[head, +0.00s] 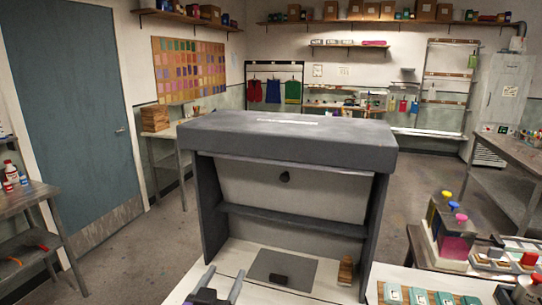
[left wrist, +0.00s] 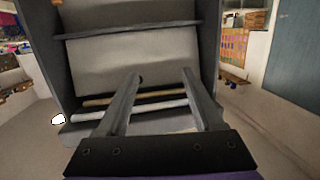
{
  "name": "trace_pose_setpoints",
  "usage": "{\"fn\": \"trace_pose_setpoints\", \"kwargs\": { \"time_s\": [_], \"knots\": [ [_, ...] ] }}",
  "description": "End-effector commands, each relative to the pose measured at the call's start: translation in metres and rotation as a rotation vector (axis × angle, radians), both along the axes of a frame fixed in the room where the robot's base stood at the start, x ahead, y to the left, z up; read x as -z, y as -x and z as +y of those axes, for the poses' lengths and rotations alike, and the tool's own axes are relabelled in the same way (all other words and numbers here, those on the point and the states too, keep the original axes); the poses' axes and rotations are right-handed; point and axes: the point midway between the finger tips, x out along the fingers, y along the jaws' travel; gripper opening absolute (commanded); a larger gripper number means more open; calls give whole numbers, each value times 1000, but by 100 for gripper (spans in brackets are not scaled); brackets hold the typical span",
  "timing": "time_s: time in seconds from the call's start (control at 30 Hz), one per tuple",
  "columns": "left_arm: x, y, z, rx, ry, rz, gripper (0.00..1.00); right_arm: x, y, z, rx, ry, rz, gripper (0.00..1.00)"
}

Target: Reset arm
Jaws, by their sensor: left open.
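My left gripper (head: 223,279) shows at the bottom left of the centre in the head view, in front of the grey bench stand. It also shows in the left wrist view (left wrist: 161,74), with its two fingers spread apart and nothing between them. The fingers point toward the open front of the grey stand (head: 290,140), which has a pale back panel and a shelf bar. The stand fills the upper middle of the left wrist view (left wrist: 140,23). My right gripper is in neither view.
Colour-topped containers (head: 456,236) and trays crowd the right. Open floor lies left, before a blue door (head: 72,110).

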Motion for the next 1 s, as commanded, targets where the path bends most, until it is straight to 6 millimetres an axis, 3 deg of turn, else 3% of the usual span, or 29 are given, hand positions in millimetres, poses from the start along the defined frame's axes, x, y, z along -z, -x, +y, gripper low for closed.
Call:
{"fn": "trace_pose_setpoints", "kwargs": {
  "time_s": [0.2,0.3,0.43,0.6,1.0],
  "knots": [
    [110,72,55,-134,-56,401,68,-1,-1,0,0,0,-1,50],
    [159,118,70,-160,-69,599,68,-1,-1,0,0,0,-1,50],
    [202,169,76,-161,-72,794,68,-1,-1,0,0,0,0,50],
    [227,204,77,-148,-71,920,68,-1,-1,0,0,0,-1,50],
    [229,207,77,-146,-72,934,68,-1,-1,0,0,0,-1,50]
  ]
}}
